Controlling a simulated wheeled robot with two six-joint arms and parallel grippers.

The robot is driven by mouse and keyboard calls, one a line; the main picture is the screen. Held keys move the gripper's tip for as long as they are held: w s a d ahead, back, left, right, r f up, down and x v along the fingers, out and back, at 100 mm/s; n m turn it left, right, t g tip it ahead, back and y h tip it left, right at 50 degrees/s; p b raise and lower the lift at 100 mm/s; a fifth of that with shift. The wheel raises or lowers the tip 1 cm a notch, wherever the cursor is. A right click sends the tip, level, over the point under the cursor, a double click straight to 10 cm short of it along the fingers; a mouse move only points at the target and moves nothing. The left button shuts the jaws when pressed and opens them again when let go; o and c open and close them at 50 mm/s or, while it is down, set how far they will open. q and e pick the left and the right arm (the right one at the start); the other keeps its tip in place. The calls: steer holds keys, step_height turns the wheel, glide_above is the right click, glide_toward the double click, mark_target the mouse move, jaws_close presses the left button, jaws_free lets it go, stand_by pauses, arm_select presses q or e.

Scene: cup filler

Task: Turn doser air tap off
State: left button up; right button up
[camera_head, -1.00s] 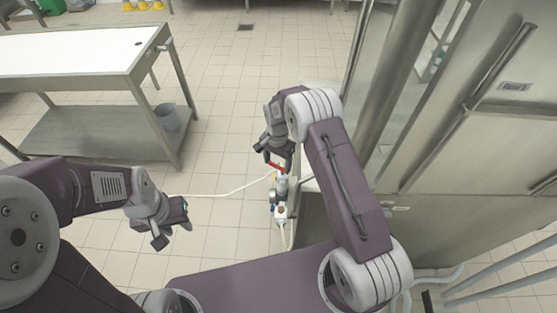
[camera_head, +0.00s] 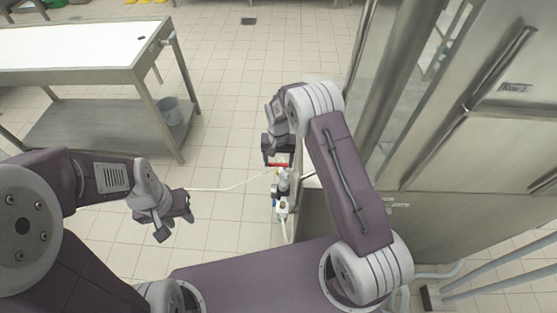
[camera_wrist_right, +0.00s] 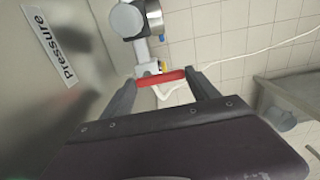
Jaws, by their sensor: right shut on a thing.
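The air tap's red handle (camera_wrist_right: 162,78) lies crosswise between the fingertips of my right gripper (camera_wrist_right: 163,81), which is shut on it. In the head view the red handle (camera_head: 277,165) shows just below my right gripper (camera_head: 278,158), lying nearly level across the picture. The tap's metal fitting and gauge (camera_head: 282,187) sit below it, and the round gauge (camera_wrist_right: 127,20) also shows in the right wrist view. My left gripper (camera_head: 176,220) hangs empty over the floor at the left, its fingers apart.
A steel cabinet (camera_head: 450,170) stands close on the right. A "Pressure" label (camera_wrist_right: 50,45) is on the metal panel. A white hose (camera_head: 225,188) runs left from the tap. A steel table (camera_head: 100,80) and a bucket (camera_head: 168,111) stand at the far left. Floor between is clear.

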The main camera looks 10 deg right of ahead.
mark_target(278, 164)
steer(key=shift+w+r, duration=0.1)
steer(key=o, duration=1.4)
steer(key=shift+c, duration=0.2)
step_height(278, 164, up, 9)
